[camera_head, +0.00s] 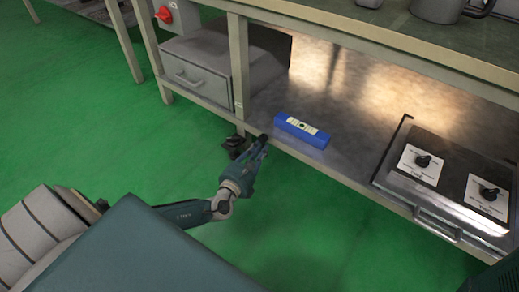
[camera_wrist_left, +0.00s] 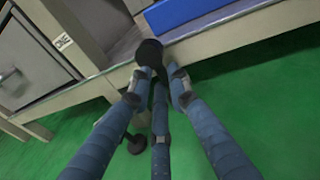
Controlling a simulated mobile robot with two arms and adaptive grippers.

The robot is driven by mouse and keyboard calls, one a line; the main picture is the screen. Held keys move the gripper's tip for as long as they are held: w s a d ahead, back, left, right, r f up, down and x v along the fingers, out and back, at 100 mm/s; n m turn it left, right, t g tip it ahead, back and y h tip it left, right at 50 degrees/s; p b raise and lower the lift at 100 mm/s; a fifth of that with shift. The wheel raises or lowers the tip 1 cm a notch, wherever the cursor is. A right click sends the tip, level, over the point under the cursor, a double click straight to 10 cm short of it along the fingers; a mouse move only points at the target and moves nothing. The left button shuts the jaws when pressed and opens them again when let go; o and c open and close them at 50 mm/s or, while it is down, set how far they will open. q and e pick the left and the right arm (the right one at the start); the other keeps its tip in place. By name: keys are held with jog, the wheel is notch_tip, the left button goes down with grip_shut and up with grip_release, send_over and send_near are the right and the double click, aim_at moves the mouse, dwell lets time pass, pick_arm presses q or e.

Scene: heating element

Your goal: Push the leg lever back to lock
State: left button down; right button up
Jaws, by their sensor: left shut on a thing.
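The leg lever shows in the left wrist view as a dark rod with a round black knob (camera_wrist_left: 149,52) at its end, beside the workbench's lower edge. My left gripper (camera_wrist_left: 165,75) has its blue fingers closed around the rod just below the knob. In the head view the left gripper (camera_head: 262,143) is at the front edge of the lower shelf, near the bench leg (camera_head: 239,65). The fingers hide part of the lever, and its pivot is not clear. My right gripper is not in view.
A blue level-like block (camera_head: 302,131) lies on the lower shelf (camera_head: 330,95). A grey drawer unit (camera_head: 200,80) stands left, a panel with two black knobs (camera_head: 445,175) right. A dark foot (camera_wrist_left: 135,143) shows below the bench. The green floor in front is open.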

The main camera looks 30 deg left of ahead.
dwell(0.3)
pick_arm(q)
jog(key=c, duration=1.6)
grip_release()
jog(key=shift+s, duration=0.1)
jog(key=s, duration=0.4)
jog(key=s+d, duration=0.1)
jog(key=s, duration=0.3)
jog(key=s+r, duration=0.1)
jog(key=s, duration=0.2)
jog(key=shift+s+d, duration=0.15)
jog(key=shift+s, duration=0.25)
